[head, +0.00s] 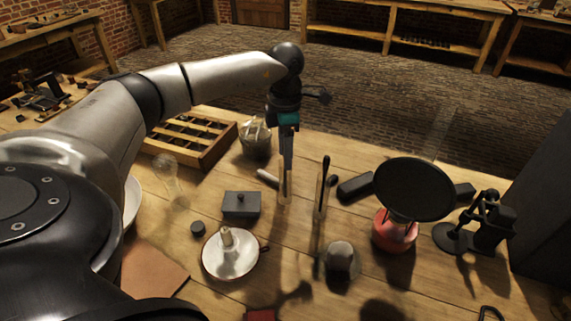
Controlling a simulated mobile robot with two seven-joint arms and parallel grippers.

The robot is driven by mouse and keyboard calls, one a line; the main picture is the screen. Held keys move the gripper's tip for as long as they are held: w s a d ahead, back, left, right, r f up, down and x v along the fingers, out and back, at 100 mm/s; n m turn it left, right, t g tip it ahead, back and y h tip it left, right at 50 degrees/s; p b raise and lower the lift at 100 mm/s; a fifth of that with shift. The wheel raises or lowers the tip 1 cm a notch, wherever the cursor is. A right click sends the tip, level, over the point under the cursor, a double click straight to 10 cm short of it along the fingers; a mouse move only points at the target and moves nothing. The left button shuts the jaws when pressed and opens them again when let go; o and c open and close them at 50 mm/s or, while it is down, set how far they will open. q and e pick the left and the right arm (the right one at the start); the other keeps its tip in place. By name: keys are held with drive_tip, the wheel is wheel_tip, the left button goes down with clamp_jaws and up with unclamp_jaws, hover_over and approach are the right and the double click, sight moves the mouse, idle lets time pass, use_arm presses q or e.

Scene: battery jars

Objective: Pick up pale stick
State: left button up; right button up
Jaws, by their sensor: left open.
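A short pale stick (267,177) lies on the wooden table near the middle of the view, partly hidden at its right end by my left gripper. My left gripper (285,196) points straight down just to the right of the stick, with its fingers low over the table. It is open. I cannot tell whether a fingertip touches the stick. My right gripper is not in view.
A glass jar (256,139) stands behind the stick, beside a wooden compartment tray (222,146). A dark lidded box (241,206) and a white candle dish (215,262) are in front. A tall thin dark-topped tool (321,190) and a black disc (414,188) stand to the right.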

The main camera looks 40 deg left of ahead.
use_arm(q)
drive_tip(key=shift+c, duration=0.3)
clamp_jaws()
drive_tip(key=shift+r, duration=0.15)
idle(0.3)
